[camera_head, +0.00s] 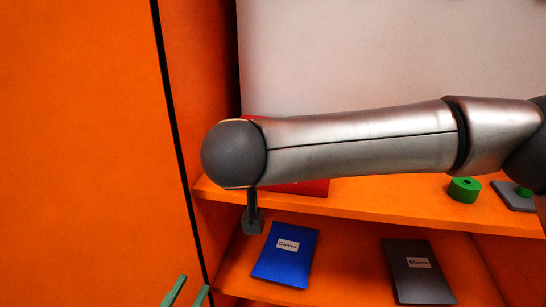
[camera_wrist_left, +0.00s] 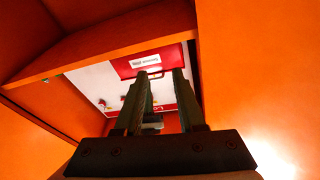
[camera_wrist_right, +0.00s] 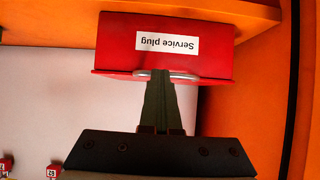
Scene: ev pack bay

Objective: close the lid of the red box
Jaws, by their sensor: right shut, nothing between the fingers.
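The red box (camera_wrist_right: 165,45), labelled "Service plug", stands on the upper shelf and appears upside down in the right wrist view. Its lid (camera_wrist_right: 115,74) shows as a thin wide edge along the box top, with a metal handle (camera_wrist_right: 185,76); it looks level, but I cannot tell if a small gap remains. My right gripper (camera_wrist_right: 164,75) is shut and empty, its tips at the handle. In the head view my right arm hides most of the red box (camera_head: 305,188). My left gripper (camera_head: 187,291) is open and empty, low at the left, apart from the box (camera_wrist_left: 122,67).
The upper shelf (camera_head: 400,206) also bears a green roll (camera_head: 463,189) and a grey pad (camera_head: 513,196). A blue booklet (camera_head: 287,254) and a dark one (camera_head: 417,270) lie on the lower shelf. An orange panel (camera_head: 80,150) bounds the left side.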

